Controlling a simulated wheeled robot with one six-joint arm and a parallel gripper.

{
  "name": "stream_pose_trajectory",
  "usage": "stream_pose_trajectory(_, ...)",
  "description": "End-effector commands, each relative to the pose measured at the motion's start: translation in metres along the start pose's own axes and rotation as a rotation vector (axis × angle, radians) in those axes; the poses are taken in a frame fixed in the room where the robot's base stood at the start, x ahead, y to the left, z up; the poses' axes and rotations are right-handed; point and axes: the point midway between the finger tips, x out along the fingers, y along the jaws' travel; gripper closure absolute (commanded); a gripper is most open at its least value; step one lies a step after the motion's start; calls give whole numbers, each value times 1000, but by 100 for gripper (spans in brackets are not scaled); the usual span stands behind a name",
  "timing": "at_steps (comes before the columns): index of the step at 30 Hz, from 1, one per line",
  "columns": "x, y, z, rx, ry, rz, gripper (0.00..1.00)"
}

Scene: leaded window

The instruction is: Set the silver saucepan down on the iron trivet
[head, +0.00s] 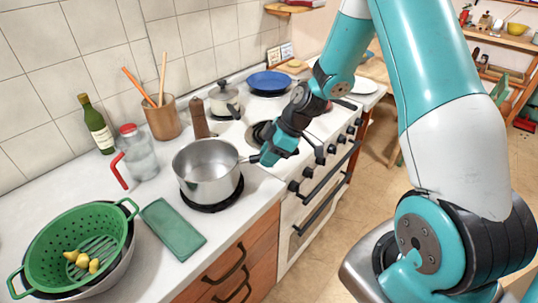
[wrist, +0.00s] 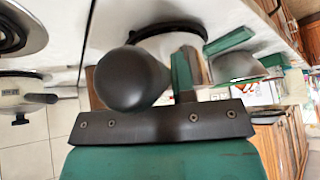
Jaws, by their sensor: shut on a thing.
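The silver saucepan (head: 207,172) is upright over the black iron trivet (head: 212,208) on the white counter, left of the stove. The trivet's dark rim shows below the pan; most of it is hidden. I cannot tell whether the pan's base touches it or hangs slightly above. My gripper (head: 262,157) is shut on the pan's dark handle, at the pan's right side. In the wrist view the black handle end (wrist: 132,80) fills the near middle, with part of the trivet's dark edge (wrist: 165,29) beyond.
A green folded cloth (head: 173,229) lies left of the trivet. A green colander (head: 55,245) with yellow items stands front left. A glass jug (head: 138,155), a utensil pot (head: 163,118) and a brown mill (head: 199,120) stand behind. The stove (head: 318,150) is right.

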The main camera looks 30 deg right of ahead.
Motion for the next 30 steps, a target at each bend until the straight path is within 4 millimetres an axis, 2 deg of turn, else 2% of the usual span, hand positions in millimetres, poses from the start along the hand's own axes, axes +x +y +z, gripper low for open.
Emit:
stream_pose_trajectory(4, 2, -1, 2, 3, -6, -3, 100)
stream_pose_trajectory(5, 2, -1, 3, 3, -6, -3, 69)
stream_pose_trajectory(8, 2, -1, 2, 3, -6, -3, 46)
stream_pose_trajectory(16, 1, -1, 3, 4, -7, -3, 46)
stream_pose_trajectory(20, -7, 1, 3, 4, -4, 1, 46)
stream_pose_trajectory(23, -23, 1, 3, 3, -4, 4, 46)
stream_pose_trajectory(30, -83, 2, 3, 1, -4, 7, 46)
